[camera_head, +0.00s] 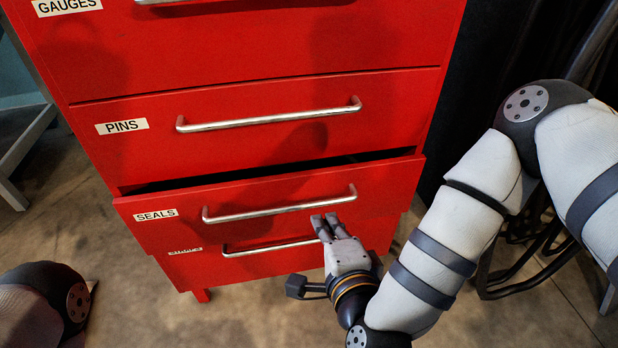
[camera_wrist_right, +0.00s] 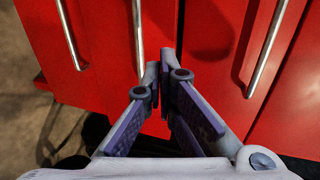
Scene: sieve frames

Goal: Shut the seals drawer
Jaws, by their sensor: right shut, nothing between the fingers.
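The seals drawer (camera_head: 290,191) is the red drawer with the "SEALS" label and a silver bar handle (camera_head: 280,207) in the head view. It stands out a little from the cabinet, with a dark gap along its top edge. My right gripper (camera_head: 325,219) is shut and empty, just below the right part of that handle, in front of the drawer face. I cannot tell whether it touches the face. In the right wrist view the closed fingertips (camera_wrist_right: 160,70) point at the red fronts, beside a silver handle. My left gripper is not in view; only part of my left arm shows at the lower left.
The red cabinet has a pins drawer (camera_head: 270,113) above and a gauges drawer (camera_head: 250,45) higher up, both closed. A lower drawer with a handle (camera_head: 268,247) sits beneath, its label partly hidden. A dark chair-like frame (camera_head: 530,265) stands at the right. Bare floor (camera_head: 240,320) lies in front.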

